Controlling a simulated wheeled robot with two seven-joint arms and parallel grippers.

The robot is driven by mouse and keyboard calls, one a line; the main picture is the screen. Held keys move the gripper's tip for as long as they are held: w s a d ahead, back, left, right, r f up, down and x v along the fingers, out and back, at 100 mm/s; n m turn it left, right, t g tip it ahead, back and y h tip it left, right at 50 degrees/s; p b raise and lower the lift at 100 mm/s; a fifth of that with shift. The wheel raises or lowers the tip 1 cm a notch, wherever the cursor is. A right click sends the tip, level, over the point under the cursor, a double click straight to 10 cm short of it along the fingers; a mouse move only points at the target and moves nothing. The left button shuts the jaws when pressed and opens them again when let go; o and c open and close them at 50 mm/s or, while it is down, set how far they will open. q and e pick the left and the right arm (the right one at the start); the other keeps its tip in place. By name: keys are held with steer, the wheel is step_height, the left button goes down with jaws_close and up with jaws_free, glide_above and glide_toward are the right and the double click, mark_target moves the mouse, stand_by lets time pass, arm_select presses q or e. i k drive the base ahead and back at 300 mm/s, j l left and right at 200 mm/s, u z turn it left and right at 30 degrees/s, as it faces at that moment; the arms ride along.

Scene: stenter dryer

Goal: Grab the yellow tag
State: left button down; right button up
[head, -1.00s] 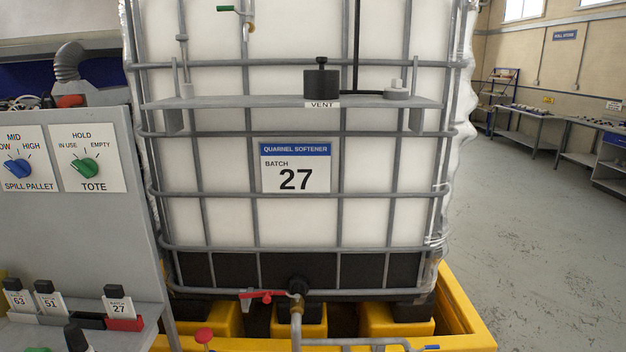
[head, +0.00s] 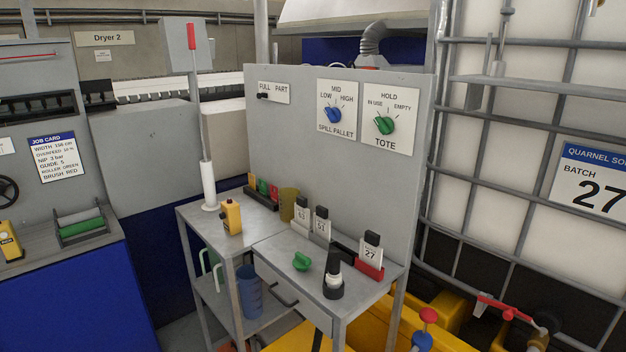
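A dark rack (head: 262,199) stands at the back of the small grey metal table. It holds small coloured pieces that look like tags: a yellow one (head: 252,180) at its left end, then a green one (head: 263,186) and a red one (head: 273,191). They are too small to make out fully. A separate yellow block-shaped object with a dark top (head: 232,216) stands nearer the table's front left edge. Neither of my grippers shows in the head view.
The grey table (head: 267,240) also bears a yellowish cup (head: 288,205), numbered cards, a green knob (head: 302,261) and a black-and-white device (head: 333,281). A panel (head: 290,140) rises behind it. The caged tote (head: 500,150) stands right, the dryer machine (head: 150,150) left.

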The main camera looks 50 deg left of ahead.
mark_target(252, 183)
steer(key=u, duration=1.9)
steer(key=i+j+z, duration=0.1)
steer(key=j, duration=0.25)
steer(key=i+j, duration=0.3)
steer(key=i+j+z, duration=0.15)
steer(key=j, duration=0.35)
